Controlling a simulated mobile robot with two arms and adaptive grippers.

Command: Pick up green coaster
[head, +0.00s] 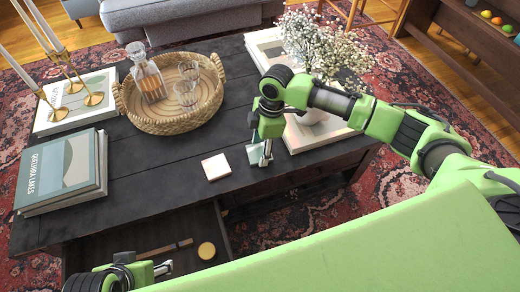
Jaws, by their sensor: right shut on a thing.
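The green coaster (254,155) is a pale green square near the front edge of the dark coffee table (150,190). My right gripper (266,157) points down at the table's front edge and is shut on the coaster, which shows tilted beside its fingers. Part of the coaster is hidden by the gripper. A pale pinkish-white coaster (216,167) lies on the table to the left of it. My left gripper (163,268) is low in the picture, in front of the table by the open drawer; its fingers are too small to read.
The open drawer (140,225) holds a round yellowish item (206,251) and a thin stick (168,247). A wicker tray (135,122) with decanter and glasses, book stacks (62,172), brass candlesticks (90,97) and a flower vase (310,130) crowd the table.

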